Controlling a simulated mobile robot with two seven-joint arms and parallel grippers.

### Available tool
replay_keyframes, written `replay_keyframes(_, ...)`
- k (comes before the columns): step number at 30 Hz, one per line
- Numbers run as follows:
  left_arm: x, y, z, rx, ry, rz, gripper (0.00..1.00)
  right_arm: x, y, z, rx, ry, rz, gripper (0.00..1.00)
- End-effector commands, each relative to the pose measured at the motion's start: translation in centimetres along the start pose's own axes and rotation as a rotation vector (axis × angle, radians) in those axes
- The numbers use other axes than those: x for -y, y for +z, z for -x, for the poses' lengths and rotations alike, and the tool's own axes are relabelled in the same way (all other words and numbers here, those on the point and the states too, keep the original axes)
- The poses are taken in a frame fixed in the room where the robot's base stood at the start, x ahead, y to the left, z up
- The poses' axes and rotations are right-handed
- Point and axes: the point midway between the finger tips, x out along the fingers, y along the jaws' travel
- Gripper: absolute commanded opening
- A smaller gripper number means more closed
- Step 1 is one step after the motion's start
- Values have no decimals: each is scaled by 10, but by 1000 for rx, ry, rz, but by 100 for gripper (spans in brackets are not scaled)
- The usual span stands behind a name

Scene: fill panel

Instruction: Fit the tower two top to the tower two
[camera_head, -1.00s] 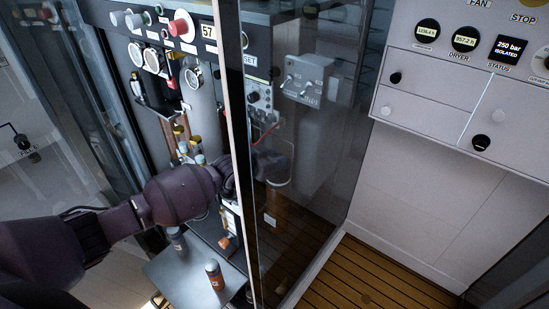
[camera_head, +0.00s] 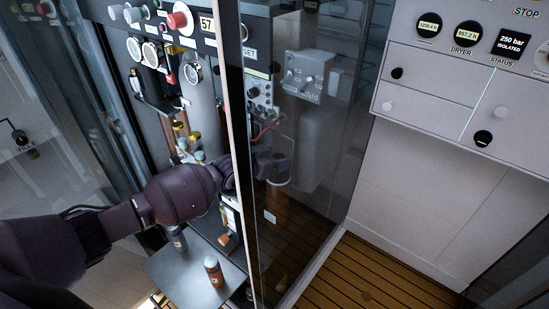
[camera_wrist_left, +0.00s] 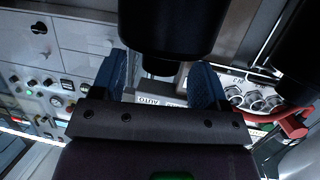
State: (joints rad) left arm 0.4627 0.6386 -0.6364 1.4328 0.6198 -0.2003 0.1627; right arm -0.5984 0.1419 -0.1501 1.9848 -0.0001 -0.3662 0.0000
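My left arm crosses the head view from the left. My left gripper (camera_head: 268,166) is behind the edge of the glass door, dim and blurred by the glass. In the left wrist view its two blue fingers (camera_wrist_left: 161,82) stand on either side of a black cylindrical piece with a narrow stub, which I take for the tower two top (camera_wrist_left: 172,30). The fingers appear closed on it, their tips partly hidden by it. A dark brown cylinder (camera_head: 285,215) shows faintly below the gripper through the glass, perhaps tower two. Whether the top touches it is hidden. My right gripper is out of view.
The glass door (camera_head: 325,150) stands close beside my left arm. A metal tray (camera_head: 185,285) with a small bottle (camera_head: 213,270) lies below the arm. Gauges (camera_head: 193,70) and pipes are behind it. A red handle (camera_wrist_left: 294,127) is at right in the left wrist view.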

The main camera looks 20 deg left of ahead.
Motion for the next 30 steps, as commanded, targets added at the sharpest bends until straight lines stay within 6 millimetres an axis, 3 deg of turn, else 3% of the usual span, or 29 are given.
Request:
replay_keyframes(11, 0, 2, 5, 3, 0, 1, 67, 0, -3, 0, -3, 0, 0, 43)
replay_keyframes(24, 0, 1, 78, 3, 0, 0, 67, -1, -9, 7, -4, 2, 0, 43)
replay_keyframes(30, 0, 1, 101, 2, 0, 0, 67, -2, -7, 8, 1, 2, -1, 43)
